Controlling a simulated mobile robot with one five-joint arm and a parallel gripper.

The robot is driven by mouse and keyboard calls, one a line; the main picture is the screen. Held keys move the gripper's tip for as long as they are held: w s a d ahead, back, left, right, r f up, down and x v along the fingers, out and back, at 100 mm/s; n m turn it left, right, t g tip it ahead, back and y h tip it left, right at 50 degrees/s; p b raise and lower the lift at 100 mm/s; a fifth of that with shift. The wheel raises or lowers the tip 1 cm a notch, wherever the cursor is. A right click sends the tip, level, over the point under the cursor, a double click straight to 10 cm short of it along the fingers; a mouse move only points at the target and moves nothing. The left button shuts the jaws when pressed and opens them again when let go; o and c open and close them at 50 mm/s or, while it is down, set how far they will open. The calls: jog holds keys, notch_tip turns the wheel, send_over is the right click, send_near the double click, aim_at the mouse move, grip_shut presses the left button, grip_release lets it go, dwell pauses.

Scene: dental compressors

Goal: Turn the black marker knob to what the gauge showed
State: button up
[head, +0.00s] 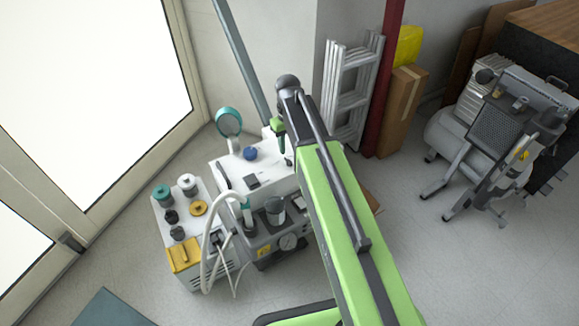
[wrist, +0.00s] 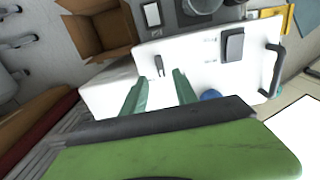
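The black marker knob (wrist: 160,65) is a small dark upright bar on the white panel (wrist: 200,60) in the wrist view. It lies just beyond and between my fingertips, apart from them. In the head view the knob (head: 288,162) shows as a small dark mark near the panel's right edge. My gripper (wrist: 160,77) is open and empty, its two green fingers pointing at the panel; in the head view my gripper (head: 281,147) hangs over the panel's far right part. A round gauge (head: 288,241) sits on the grey unit's front; its reading is too small to tell.
The panel also bears a blue knob (head: 250,154), a black rocker switch (head: 251,181) and a black handle (wrist: 275,70). A teal-rimmed round dial (head: 228,121) stands behind it. An open cardboard box (wrist: 98,30) is beside the unit.

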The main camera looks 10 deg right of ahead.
aim_at(289, 160)
notch_tip(289, 160, down, 6)
jog(key=b, duration=0.5)
jog(key=shift+f, duration=0.2)
jog(key=shift+r, duration=0.1)
grip_shut()
